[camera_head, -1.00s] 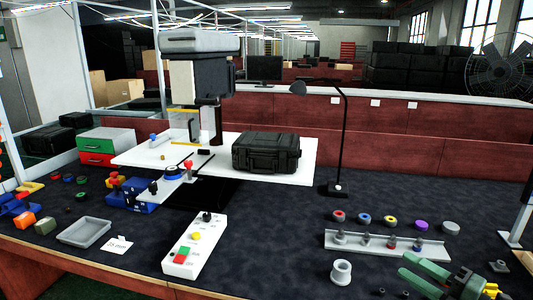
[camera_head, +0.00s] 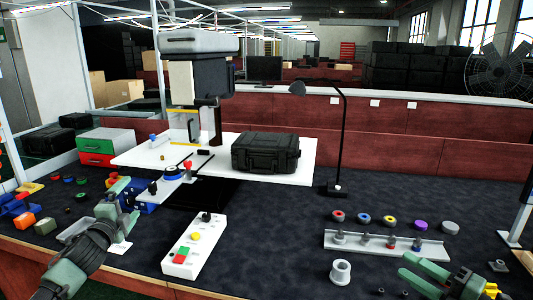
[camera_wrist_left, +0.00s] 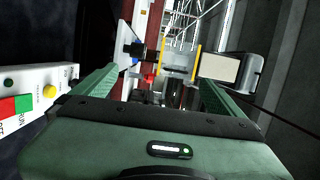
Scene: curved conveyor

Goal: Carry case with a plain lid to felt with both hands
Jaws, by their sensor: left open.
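A black case (camera_head: 265,152) with a handle on its front lies closed on the white plate (camera_head: 200,172) of the machine, near the plate's right end. A dark, mottled, felt-like surface (camera_head: 290,225) covers the bench around and in front of it. My left gripper (camera_head: 122,186) is open and empty, left of the plate's front edge and well apart from the case. Its two green fingers stand apart in the left wrist view (camera_wrist_left: 153,82), with the machine beyond them. My right gripper (camera_head: 404,265) is at the lower right, with its fingers apart and nothing between them.
A white control box (camera_head: 194,247) with colored buttons stands right of my left arm. A grey tray (camera_head: 76,230) is partly behind that arm. A lamp (camera_head: 338,190) stands right of the case. A rack (camera_head: 385,244) with small parts lies before my right gripper. The middle bench is clear.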

